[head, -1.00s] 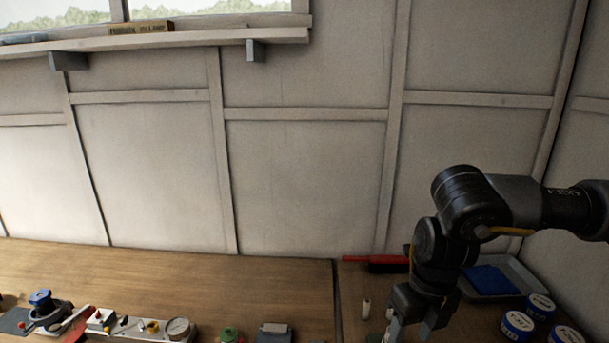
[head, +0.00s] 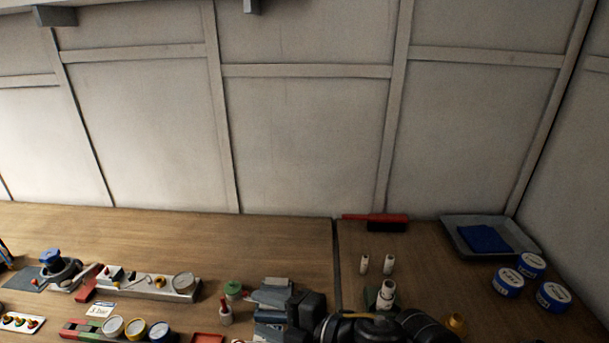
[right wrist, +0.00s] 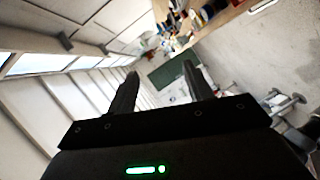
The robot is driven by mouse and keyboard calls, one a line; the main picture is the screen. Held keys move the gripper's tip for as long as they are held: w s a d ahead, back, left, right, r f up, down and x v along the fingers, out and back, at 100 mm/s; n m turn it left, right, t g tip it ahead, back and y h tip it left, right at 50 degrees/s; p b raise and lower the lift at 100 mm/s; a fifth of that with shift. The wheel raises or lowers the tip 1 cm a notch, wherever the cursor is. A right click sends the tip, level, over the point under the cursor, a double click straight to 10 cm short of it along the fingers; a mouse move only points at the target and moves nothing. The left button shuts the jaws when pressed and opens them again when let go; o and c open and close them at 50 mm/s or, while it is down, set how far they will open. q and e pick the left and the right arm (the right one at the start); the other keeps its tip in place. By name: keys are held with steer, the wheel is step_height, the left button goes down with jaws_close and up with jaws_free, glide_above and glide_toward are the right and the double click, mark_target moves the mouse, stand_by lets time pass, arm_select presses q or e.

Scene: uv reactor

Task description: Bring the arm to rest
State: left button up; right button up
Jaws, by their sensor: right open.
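My right gripper (right wrist: 160,82) shows in the right wrist view with its two dark fingers spread apart and nothing between them. In the head view my dark right arm is low at the bottom edge, near the middle, in front of the workbench (head: 170,229). Its fingertips are hard to make out there. My left gripper is in neither view.

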steer(key=d+f+m+t+h, duration=0.4)
steer(key=d+f+m+h, duration=0.4)
steer(key=d+f+m, duration=0.6)
steer(key=s+d+f+m+g+h, duration=0.35)
steer(key=s+d+f+m, duration=0.25)
steer(key=s+d, duration=0.3)
steer(key=s+d+f+m+g+h, duration=0.2)
steer(key=s+d+f+m+g, duration=0.25)
steer(key=s+d, duration=0.4)
step_height(320, 180, down, 31)
steer(key=b, duration=0.5)
steer(key=s+d+f+g+b, duration=0.1)
steer(key=s+f+b, duration=0.4)
steer(key=s+f, duration=1.3)
step_height(320, 180, down, 4)
steer(key=shift+d+r+g, duration=0.2)
steer(key=shift+d+g, duration=0.2)
steer(key=shift+d, duration=0.25)
